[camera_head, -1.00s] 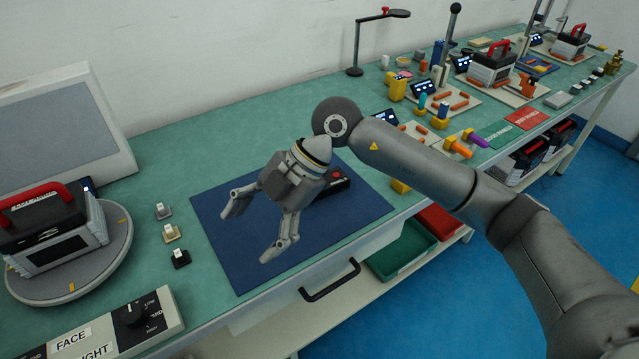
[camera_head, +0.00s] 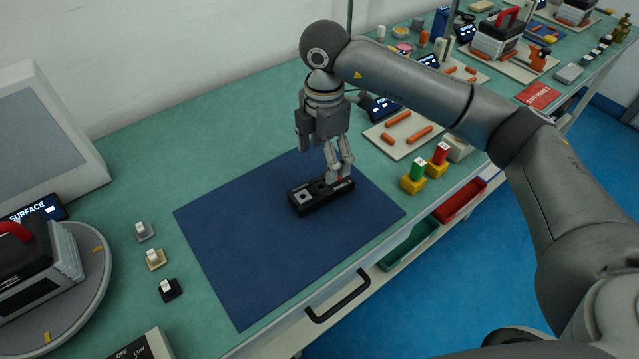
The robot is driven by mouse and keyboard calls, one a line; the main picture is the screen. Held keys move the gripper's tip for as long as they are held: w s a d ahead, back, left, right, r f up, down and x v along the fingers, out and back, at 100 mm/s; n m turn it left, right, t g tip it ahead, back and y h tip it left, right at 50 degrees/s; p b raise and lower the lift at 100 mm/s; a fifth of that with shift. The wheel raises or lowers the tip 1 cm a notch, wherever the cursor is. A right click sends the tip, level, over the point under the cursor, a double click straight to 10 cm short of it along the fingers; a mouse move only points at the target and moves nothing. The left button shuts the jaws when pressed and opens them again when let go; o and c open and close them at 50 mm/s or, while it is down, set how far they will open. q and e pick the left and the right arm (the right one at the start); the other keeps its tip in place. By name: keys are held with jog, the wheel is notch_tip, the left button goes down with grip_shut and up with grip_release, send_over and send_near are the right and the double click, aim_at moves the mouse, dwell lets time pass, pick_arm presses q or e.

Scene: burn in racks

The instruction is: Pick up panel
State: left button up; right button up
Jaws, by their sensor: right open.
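A black panel (camera_head: 309,203) with a grey square part and a red part at its right end lies on the blue mat (camera_head: 250,260). My right gripper (camera_head: 339,177) points down over the panel's right end. Its fingertips are at or just above the panel's top, and I cannot tell whether they touch it. The fingers partly hide the red part. My left gripper is not in view.
Three small switch blocks (camera_head: 156,259) stand left of the mat. A round turntable (camera_head: 84,318) carries a black and grey device at the far left. Yellow blocks (camera_head: 412,186) with green and red tops and a tray of orange bars (camera_head: 392,139) stand right of the mat. The mat's front half is clear.

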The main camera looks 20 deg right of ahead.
aim_at(321, 183)
jog(key=shift+s+f, duration=0.1)
jog(key=shift+f, duration=1.15)
jog(key=f, duration=0.3)
jog(key=f+p, duration=0.1)
jog(key=shift+s+a+f, duration=0.15)
jog(key=shift+s+a, duration=0.15)
jog(key=shift+f, duration=0.35)
jog(key=shift+c, duration=0.4)
jog(key=c, duration=0.5)
jog(key=shift+r, duration=0.1)
jog(key=c, duration=0.7)
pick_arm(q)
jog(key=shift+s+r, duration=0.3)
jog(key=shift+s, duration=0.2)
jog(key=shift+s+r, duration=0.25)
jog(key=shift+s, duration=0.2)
pick_arm(e)
jog(key=shift+o, duration=0.2)
jog(key=shift+w, duration=0.1)
